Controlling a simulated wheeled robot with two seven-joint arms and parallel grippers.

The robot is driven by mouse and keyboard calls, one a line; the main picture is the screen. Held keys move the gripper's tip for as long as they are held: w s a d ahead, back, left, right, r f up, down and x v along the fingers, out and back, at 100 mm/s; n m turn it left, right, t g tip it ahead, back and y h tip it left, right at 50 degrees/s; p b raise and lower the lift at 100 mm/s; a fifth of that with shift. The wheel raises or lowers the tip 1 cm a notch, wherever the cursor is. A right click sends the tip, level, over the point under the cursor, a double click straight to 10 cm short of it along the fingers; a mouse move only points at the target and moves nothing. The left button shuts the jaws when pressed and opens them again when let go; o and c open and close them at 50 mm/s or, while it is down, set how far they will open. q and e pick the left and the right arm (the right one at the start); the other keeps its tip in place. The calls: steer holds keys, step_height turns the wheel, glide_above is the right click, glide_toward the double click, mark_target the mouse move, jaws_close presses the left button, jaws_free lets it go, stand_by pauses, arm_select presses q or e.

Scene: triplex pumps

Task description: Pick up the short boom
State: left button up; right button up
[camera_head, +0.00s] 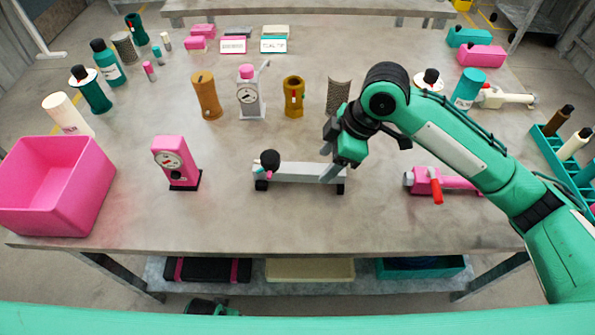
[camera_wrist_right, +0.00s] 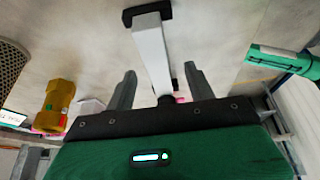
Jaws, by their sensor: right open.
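The short boom is a pale grey bar (camera_head: 298,173) with dark feet, lying across the front middle of the table. A black ball-shaped knob with a pink part sits at its left end. My right gripper (camera_head: 328,163) is over the bar's right part, with its fingers pointing down. In the right wrist view the bar (camera_wrist_right: 152,50) runs between the two spread fingers of the gripper (camera_wrist_right: 160,72), with a gap on each side. The gripper is open and holds nothing. The bar's lower end there is hidden behind the gripper body. My left gripper is not in view.
A pink gauge block (camera_head: 176,162) and a pink bin (camera_head: 55,188) stand to the left. A pink valve with a red handle (camera_head: 436,186) lies to the right. A mustard cylinder (camera_head: 293,98) and a perforated sleeve (camera_head: 339,96) stand behind. The table in front of the bar is clear.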

mark_target(322, 168)
steer(key=shift+w+d+x, duration=0.1)
steer(key=shift+d+x, duration=0.05)
steer(key=shift+x, duration=1.35)
steer(key=shift+w+d+x, duration=0.15)
steer(key=shift+x, duration=1.4)
jaws_close()
